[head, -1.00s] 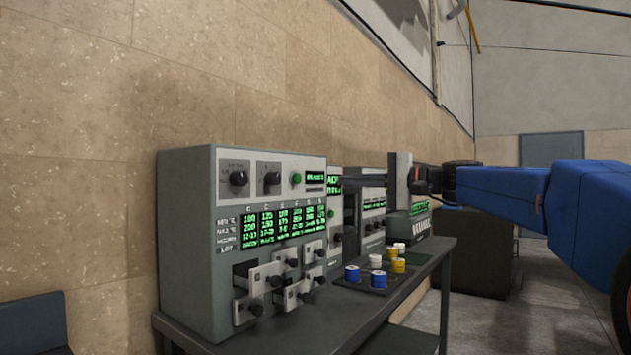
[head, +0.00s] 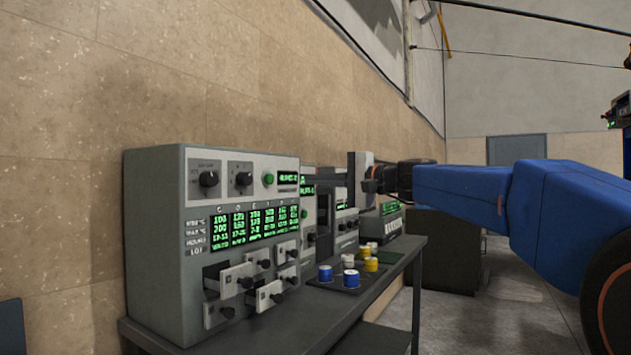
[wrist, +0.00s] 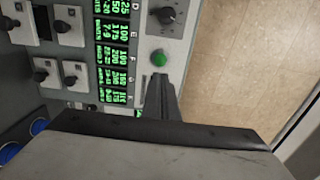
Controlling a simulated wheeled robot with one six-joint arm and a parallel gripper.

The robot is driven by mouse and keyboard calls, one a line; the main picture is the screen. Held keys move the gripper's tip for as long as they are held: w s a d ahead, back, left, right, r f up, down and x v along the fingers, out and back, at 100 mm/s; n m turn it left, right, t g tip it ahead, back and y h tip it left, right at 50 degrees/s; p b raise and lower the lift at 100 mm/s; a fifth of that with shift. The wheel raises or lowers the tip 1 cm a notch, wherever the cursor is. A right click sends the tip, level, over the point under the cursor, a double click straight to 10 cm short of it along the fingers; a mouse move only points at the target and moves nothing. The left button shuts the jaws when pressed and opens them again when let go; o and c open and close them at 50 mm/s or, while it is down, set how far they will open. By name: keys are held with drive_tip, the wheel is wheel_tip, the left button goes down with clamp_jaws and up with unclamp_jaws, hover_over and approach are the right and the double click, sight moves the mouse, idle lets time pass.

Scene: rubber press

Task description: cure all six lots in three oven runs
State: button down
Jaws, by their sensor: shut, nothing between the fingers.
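The grey oven (head: 150,235) stands at the left end of the bench. It has two knobs, a green button (head: 268,179), a small green readout (head: 288,178) and a lit table of lots. Below are six small drawers in two rows; several, such as the left one (head: 236,280), stand out from the face. Blue, white and yellow tins (head: 350,278) sit on a dark tray (head: 333,287). My gripper (head: 318,179) is shut and empty, in front of the oven's upper right. In the wrist view its tip (wrist: 160,82) is just below the green button (wrist: 159,58).
More grey instruments with green displays (head: 390,209) stand farther along the bench (head: 300,310). A tan tiled wall (head: 60,150) is behind. Open concrete floor (head: 500,315) lies to the right.

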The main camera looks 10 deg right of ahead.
sight(272, 179)
drive_tip(key=x, duration=1.1)
drive_tip(key=shift+a, duration=0.1)
